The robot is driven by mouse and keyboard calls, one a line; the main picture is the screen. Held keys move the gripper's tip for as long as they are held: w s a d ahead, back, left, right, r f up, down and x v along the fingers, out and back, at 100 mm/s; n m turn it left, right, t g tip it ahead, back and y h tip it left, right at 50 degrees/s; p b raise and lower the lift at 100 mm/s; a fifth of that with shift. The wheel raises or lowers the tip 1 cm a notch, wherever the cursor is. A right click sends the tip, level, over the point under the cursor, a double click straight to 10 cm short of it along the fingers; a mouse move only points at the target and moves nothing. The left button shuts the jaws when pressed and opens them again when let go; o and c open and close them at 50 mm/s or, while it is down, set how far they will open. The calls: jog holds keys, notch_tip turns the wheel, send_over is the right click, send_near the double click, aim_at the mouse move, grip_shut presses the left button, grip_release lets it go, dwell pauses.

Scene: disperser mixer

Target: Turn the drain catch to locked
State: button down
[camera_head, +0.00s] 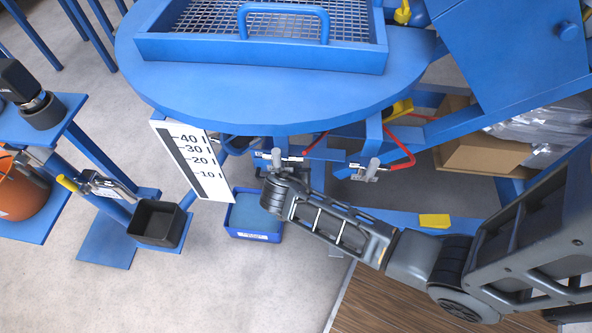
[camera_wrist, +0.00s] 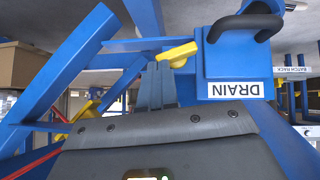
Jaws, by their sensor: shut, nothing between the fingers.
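The drain catch (camera_wrist: 178,52) is a yellow lever in the wrist view. It sits at the left edge of a blue housing (camera_wrist: 228,62) with a white DRAIN label and a black handle. The lever lies nearly level in that picture, its left end a little lower. My gripper (camera_wrist: 158,68) is shut and empty, with its narrow fingers just below and left of the lever. I cannot tell whether they touch it. In the head view my arm reaches below the round blue platform, and the fingers and the catch are not clearly visible.
Blue frame beams (camera_wrist: 75,62) slant across the left of the wrist view. In the head view, a blue bin (camera_head: 254,217) stands below the platform (camera_head: 270,105). Levers with red handles (camera_head: 402,150) hang under the platform's edge. A cardboard box (camera_head: 480,155) is at right.

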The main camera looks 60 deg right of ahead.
jog(key=shift+s+f+t, duration=0.1)
jog(key=shift+t, duration=0.2)
jog(key=shift+s+d+f, duration=0.1)
jog(key=shift+s+d, duration=0.05)
jog(key=shift+s, duration=0.05)
dwell(2.0)
jog(key=shift+w+b, duration=0.1)
jog(key=shift+b, duration=0.2)
dwell(0.4)
jog(key=shift+w+a+f+b, duration=0.2)
jog(key=shift+w+a+b, duration=0.15)
jog(key=shift+w, duration=0.3)
